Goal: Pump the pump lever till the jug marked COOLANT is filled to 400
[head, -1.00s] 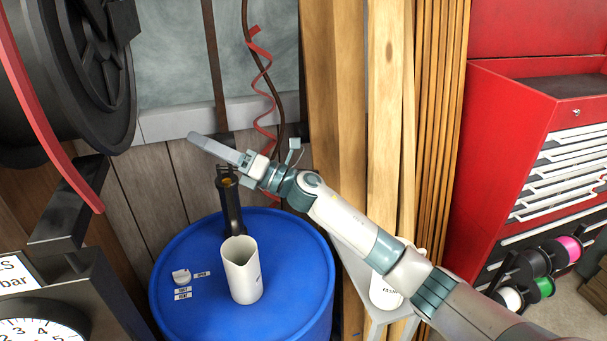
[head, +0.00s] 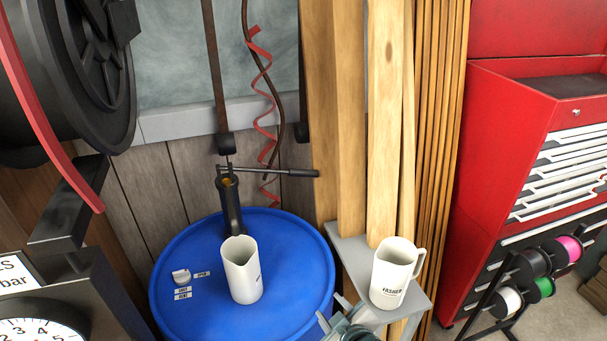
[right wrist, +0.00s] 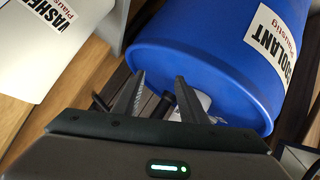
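A white jug (head: 242,272) stands on the blue drum (head: 300,300); its marking is turned away and its fill level is not visible. The black pump (head: 232,205) stands behind it. The pump lever (head: 298,173) sticks out to the right from the pump's top, roughly level. My right gripper (head: 332,311) is low at the bottom edge of the head view, well below the lever and away from it. In the right wrist view its fingers (right wrist: 159,77) are spread apart, with dark bars visible near them that I cannot identify. My left gripper is out of view.
A second white jug (head: 392,275), its label partly legible, stands on a grey shelf (head: 347,250) right of the drum. A gauge box, wooden boards, hanging red coil and red tool cabinet (head: 500,140) surround this.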

